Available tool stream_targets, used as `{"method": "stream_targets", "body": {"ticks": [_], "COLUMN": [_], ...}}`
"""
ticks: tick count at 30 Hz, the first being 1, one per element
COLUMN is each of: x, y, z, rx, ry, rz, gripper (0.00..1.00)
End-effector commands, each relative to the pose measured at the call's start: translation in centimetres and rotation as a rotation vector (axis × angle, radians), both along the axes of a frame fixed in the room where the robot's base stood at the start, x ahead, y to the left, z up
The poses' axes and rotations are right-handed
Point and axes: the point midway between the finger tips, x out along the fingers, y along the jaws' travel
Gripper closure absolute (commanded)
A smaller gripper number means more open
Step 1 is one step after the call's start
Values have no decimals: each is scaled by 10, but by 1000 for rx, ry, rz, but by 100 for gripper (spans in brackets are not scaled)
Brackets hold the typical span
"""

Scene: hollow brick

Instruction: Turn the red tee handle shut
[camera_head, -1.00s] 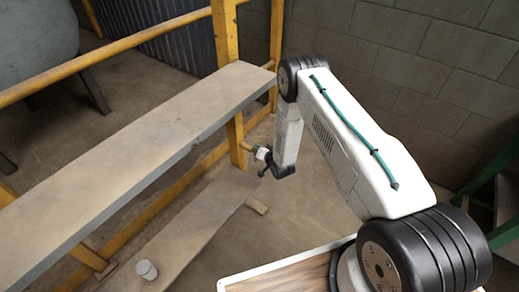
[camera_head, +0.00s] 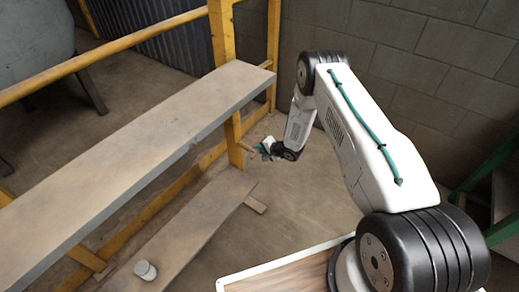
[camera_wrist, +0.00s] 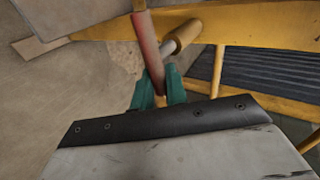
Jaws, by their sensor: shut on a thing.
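The red tee handle (camera_wrist: 148,45) is a red bar in the wrist view, running from the top edge down between my fingers. A pale stem behind it meets a tan round piece (camera_wrist: 185,36). My gripper (camera_wrist: 159,88) has teal fingers shut on the lower end of the red bar. In the head view my gripper (camera_head: 264,149) is small, beside the yellow post below the upper plank. Only a speck of red shows there, and the handle is mostly hidden.
A long upper plank (camera_head: 120,160) and a lower plank (camera_head: 190,230) run along the yellow railing (camera_head: 222,35). A small pale cylinder (camera_head: 145,270) stands on the lower plank. A block wall (camera_head: 420,60) is behind my arm. Floor to the right of the planks is clear.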

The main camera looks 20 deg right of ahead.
Motion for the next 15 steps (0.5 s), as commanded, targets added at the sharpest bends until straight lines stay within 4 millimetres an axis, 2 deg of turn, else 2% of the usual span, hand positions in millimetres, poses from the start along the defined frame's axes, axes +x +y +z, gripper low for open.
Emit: {"method": "stream_targets", "body": {"ticks": [15], "x": [-2], "y": [0], "z": [-4], "rx": [61], "ry": [49], "rz": [-1], "gripper": [100]}}
